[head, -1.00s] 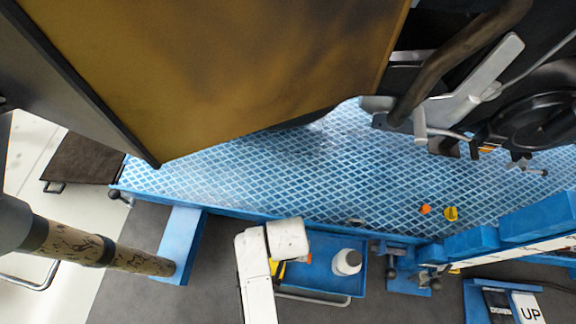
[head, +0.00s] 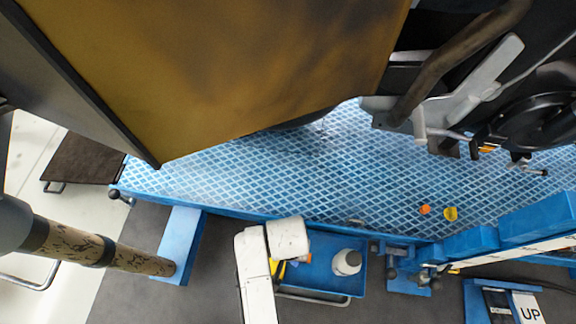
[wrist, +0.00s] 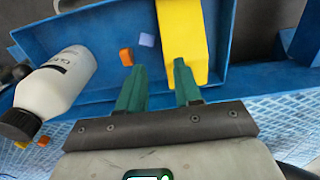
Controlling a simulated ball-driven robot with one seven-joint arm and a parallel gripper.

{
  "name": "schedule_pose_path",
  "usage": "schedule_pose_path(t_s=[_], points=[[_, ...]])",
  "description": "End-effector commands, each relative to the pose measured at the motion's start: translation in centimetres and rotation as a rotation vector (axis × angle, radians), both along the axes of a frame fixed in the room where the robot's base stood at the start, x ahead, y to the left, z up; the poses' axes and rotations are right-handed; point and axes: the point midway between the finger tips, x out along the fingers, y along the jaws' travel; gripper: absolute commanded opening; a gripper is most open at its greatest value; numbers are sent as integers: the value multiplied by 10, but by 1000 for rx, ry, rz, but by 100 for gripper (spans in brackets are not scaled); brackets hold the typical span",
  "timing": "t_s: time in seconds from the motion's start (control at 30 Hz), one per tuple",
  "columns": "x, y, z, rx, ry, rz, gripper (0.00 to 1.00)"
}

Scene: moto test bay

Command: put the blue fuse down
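The blue fuse (wrist: 147,39) is a small pale-blue block lying on the floor of the blue tray (wrist: 98,93), beyond my fingertips in the wrist view. My gripper (wrist: 158,72) has two green fingers, spread apart with nothing between them. The fuse is apart from both fingers. An orange fuse (wrist: 126,57) lies beside it to the lower left. In the head view my white arm covers the left part of the tray (head: 318,284), and I cannot make out the blue fuse there.
A yellow object (wrist: 183,38) stands close to the right finger. A white bottle (wrist: 56,82) with a black cap is at the left, also in the head view (head: 346,262). An orange piece (head: 425,209) and a yellow piece (head: 450,213) lie on the blue patterned platform (head: 330,180).

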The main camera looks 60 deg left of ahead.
Motion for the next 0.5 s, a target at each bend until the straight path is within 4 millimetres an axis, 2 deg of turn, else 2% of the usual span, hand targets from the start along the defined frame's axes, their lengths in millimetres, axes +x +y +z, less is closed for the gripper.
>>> schedule_pose_path(t_s=[0.03, 0.3, 0.5], points=[[0, 0, 13, 2, -1, 0, 34], [0, 0, 72, 1, 0, 0, 34], [0, 0, 104, 1, 0, 0, 34]])
